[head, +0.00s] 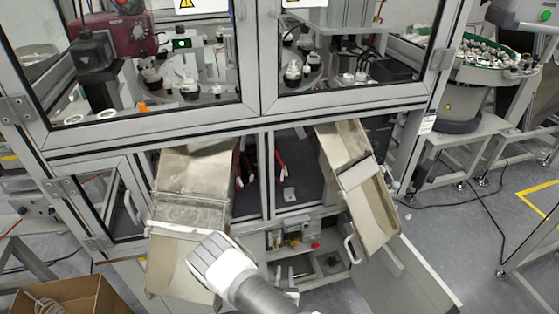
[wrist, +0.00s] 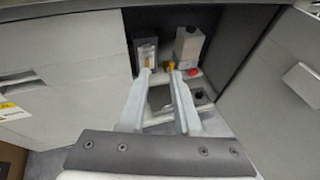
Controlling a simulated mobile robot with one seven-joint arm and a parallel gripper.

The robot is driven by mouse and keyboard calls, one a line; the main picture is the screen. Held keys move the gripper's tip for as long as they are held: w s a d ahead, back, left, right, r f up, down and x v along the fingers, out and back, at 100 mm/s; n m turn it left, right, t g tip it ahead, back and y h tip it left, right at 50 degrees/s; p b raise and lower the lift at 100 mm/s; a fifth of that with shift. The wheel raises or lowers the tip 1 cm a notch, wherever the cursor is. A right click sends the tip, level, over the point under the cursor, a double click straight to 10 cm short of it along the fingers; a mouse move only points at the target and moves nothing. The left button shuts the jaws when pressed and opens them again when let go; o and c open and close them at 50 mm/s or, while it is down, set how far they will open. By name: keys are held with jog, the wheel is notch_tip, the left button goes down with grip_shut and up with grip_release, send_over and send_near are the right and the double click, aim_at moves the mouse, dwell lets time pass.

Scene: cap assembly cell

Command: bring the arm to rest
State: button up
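My gripper (wrist: 159,72) shows in the wrist view with its two pale fingers apart and nothing between them. It points toward an open cabinet bay, and I cannot tell how far the fingertips are from the items inside. In the head view my arm (head: 225,265) comes up from the bottom edge, in front of the lower part of the left metal chute (head: 195,170). The fingers cannot be made out in the head view.
A second metal chute (head: 355,185) slopes down at the right. In the wrist view, a pale container with a dark cap (wrist: 188,46) stands in the bay between grey panels. A cardboard box (head: 70,297) is at lower left. Open floor (head: 450,235) lies at right.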

jog(key=w+d+r+m+g+h, duration=0.1)
jog(key=d+r+m+h, duration=0.3)
jog(key=r, duration=0.5)
jog(key=w+d+r+m+g+h, duration=0.1)
jog(key=w+d+r+m+h, duration=0.2)
jog(key=r, duration=0.6)
jog(key=w+d+r+m+g+h, duration=0.1)
jog(key=w+d+r+m+h, duration=0.1)
jog(key=d+r+m+h, duration=0.3)
jog(key=shift+d+r+m+g, duration=0.2)
jog(key=shift+r+m, duration=0.35)
jog(key=shift+r, duration=0.4)
jog(key=shift+d+r+m+g, duration=0.15)
jog(key=shift+r+m, duration=0.4)
jog(key=shift+r, duration=0.4)
jog(key=s+d+r+m+g+y, duration=0.2)
jog(key=s+d+r+m+g, duration=0.25)
jog(key=s+r+m, duration=0.35)
jog(key=s+d+r+m+g+y, duration=0.25)
jog(key=s+r+m+g, duration=0.3)
jog(key=s+r, duration=0.3)
jog(key=s+a+r+m+t+y, duration=0.6)
jog(key=s+a+r+m+y, duration=0.15)
jog(key=s+r, duration=0.3)
jog(key=shift+g, duration=0.25)
notch_tip(320, 180, down, 5)
jog(key=b, duration=0.4)
jog(key=shift+d, duration=0.1)
jog(key=shift+s, duration=0.2)
